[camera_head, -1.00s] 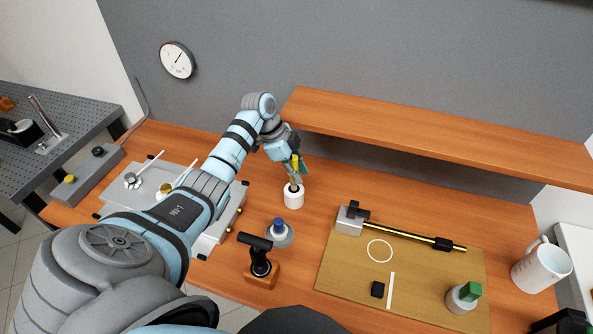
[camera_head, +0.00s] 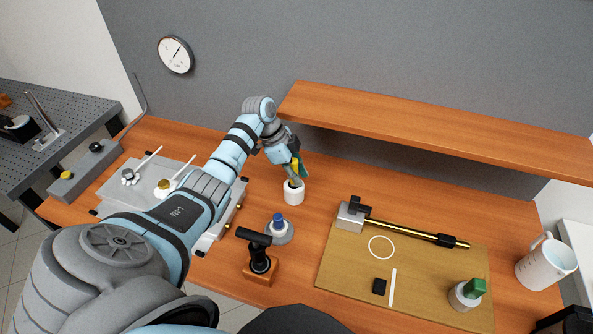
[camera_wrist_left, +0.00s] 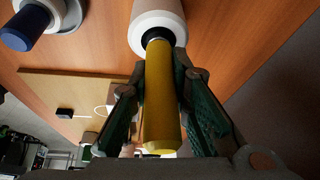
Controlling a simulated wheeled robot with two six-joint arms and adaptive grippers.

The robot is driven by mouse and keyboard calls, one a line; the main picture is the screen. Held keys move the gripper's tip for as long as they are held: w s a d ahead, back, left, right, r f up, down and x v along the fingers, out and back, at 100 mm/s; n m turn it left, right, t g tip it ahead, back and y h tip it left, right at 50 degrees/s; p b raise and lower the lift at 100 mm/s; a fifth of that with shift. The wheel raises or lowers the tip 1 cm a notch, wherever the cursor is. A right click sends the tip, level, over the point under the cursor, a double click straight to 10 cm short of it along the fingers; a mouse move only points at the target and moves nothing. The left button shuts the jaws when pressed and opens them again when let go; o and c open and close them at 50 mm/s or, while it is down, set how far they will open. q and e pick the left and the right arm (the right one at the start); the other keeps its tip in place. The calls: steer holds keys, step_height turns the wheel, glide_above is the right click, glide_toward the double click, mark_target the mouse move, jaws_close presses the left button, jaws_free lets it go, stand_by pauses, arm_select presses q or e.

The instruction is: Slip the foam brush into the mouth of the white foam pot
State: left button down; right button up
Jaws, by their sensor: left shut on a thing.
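The white foam pot (camera_head: 293,196) stands upright on the wooden table, just below my left gripper (camera_head: 295,172). In the left wrist view the pot (camera_wrist_left: 158,18) is at the top, with its dark mouth partly visible. My left gripper (camera_wrist_left: 160,90) is shut on the yellow handle of the foam brush (camera_wrist_left: 160,105), one green-padded finger on each side. The brush points down at the pot, and its dark collar meets the mouth. The foam end is hidden and looks to be inside the mouth. My right gripper cannot be made out.
A blue-topped piece on a grey round base (camera_head: 280,229) and a black-handled tool on a wooden block (camera_head: 261,262) stand in front of the pot. A tan mat (camera_head: 340,275) lies to the right. A shelf (camera_head: 430,132) overhangs behind.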

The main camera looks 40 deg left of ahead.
arm_select(q)
steer(key=shift+f, duration=0.2)
steer(key=c, duration=1.4)
jaws_free()
steer(key=shift+c, duration=0.2)
steer(key=shift+r, duration=0.1)
steer(key=d+p+v, duration=0.1)
steer(key=p+v, duration=0.4)
steer(key=v, duration=1)
steer(key=shift+w+r, duration=0.3)
steer(key=shift+r, duration=0.3)
steer(key=shift+a, duration=0.1)
steer(key=shift+s, duration=0.1)
